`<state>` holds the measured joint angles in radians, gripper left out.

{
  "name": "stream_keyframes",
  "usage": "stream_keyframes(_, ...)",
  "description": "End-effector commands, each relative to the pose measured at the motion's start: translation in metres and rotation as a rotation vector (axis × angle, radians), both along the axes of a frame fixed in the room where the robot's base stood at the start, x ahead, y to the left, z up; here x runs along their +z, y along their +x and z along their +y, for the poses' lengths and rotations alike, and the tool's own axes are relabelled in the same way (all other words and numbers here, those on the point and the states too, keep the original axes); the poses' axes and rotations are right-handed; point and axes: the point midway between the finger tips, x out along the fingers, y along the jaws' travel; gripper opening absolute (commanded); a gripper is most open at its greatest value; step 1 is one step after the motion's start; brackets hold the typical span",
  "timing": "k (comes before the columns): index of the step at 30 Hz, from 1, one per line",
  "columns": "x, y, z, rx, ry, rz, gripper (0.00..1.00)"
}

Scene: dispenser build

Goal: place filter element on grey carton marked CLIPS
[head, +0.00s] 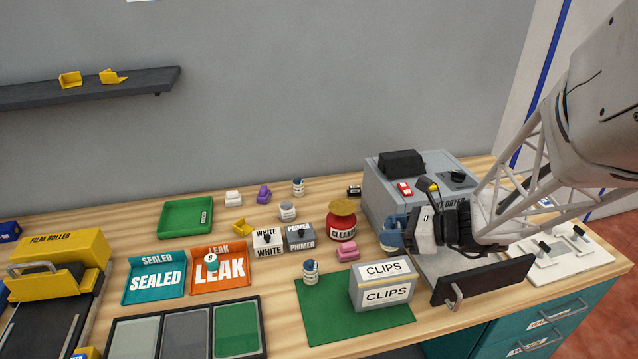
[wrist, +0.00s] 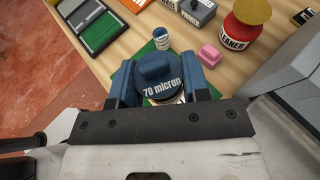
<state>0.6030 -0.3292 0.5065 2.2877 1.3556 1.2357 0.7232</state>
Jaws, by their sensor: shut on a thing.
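The filter element, a round dark-blue part marked "70 micron" (wrist: 162,90), sits between the blue fingers of my gripper (wrist: 158,72) in the wrist view. My gripper is shut on it. In the head view my gripper (head: 393,236) hangs above and a little right of the grey carton marked CLIPS (head: 381,294), in front of the grey machine. The held element is hard to tell apart from the blue fingers there. The carton stands upright on the green mat (head: 322,319), and its top looks bare. In the wrist view the carton is mostly hidden below the element.
The grey machine (head: 375,197) has its black door (head: 484,281) lowered open right of the carton. A pink block (head: 347,251), a red CLEANER jar (head: 341,222) and a small white-and-blue jar (head: 311,273) stand near the carton. Coloured trays lie to the left.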

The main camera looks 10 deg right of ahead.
Motion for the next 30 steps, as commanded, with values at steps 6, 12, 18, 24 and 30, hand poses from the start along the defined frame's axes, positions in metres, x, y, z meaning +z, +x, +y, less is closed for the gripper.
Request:
stream_keyframes(6,0.0,0.0,0.0,0.0,0.0,0.0,0.19)
stream_keyframes(12,-0.009,0.0,0.0,0.0,0.001,0.002,0.19)
stream_keyframes(18,-0.031,0.0,0.0,0.0,0.001,0.003,0.19)
stream_keyframes(24,-0.041,0.0,0.0,0.001,0.001,0.001,0.19)
stream_keyframes(30,-0.04,0.0,0.0,0.001,0.0,0.0,0.19)
